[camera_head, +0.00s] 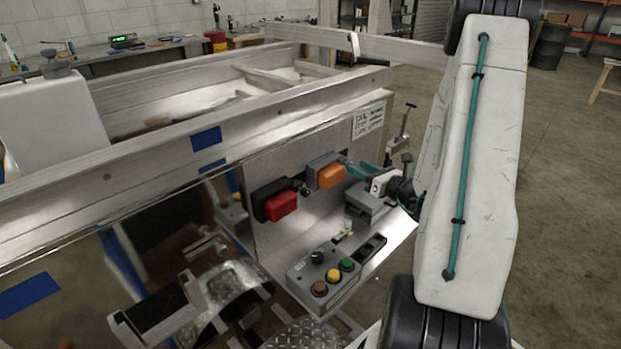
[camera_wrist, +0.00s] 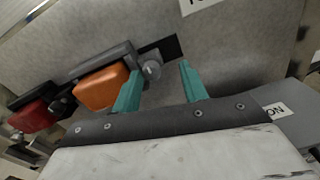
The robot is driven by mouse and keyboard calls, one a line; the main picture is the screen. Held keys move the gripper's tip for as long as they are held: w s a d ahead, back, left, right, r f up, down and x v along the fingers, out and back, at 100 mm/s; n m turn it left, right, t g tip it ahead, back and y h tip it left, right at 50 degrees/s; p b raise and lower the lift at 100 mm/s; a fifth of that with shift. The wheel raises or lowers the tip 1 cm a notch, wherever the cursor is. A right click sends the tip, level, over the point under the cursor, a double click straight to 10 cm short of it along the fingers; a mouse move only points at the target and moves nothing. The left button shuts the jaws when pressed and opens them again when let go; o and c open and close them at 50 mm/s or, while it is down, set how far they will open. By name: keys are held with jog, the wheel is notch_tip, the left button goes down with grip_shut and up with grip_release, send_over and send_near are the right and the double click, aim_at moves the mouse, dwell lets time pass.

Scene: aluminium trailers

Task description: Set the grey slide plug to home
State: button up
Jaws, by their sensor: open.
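A grey round plug (camera_wrist: 152,70) shows in the wrist view, at the right end of a grey housing with an orange block (camera_wrist: 100,88). A short dark strip (camera_wrist: 165,47) lies behind and beside it on the grey panel. My gripper (camera_wrist: 156,85) has teal fingers, spread apart. The plug appears between the fingertips, closer to the left one; I cannot tell whether either touches it. In the head view, my gripper (camera_head: 357,172) reaches the panel just right of the orange block (camera_head: 330,176), and the plug is hard to make out there.
A red block (camera_head: 281,206) with a black housing sits left on the same panel (camera_head: 265,165). A control box (camera_head: 324,276) with coloured buttons stands on the shelf below. A grey block (camera_head: 366,205) is under my gripper. The trailer rail (camera_head: 260,115) runs above the panel.

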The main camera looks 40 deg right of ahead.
jog(key=s, duration=0.7)
jog(key=w+a+r+n+g+y, duration=0.2)
jog(key=a+r+n+y, duration=0.25)
jog(key=a, duration=0.25)
jog(key=w+a+r+n+g+y, duration=0.1)
jog(key=a+r+n+g+y, duration=0.1)
jog(key=a+r+n+y, duration=0.25)
jog(key=s+a+r+n+g, duration=0.2)
jog(key=a+n+g, duration=0.2)
jog(key=a, duration=0.4)
jog(key=s+a+r+n+g+y, duration=0.1)
jog(key=s+a+n+g, duration=0.1)
jog(key=a+n+g, duration=0.3)
jog(key=a+n, duration=0.2)
jog(key=a, duration=0.1)
jog(key=shift+s+r+y, duration=0.3)
jog(key=shift+s+r, duration=0.05)
jog(key=shift+s, duration=0.05)
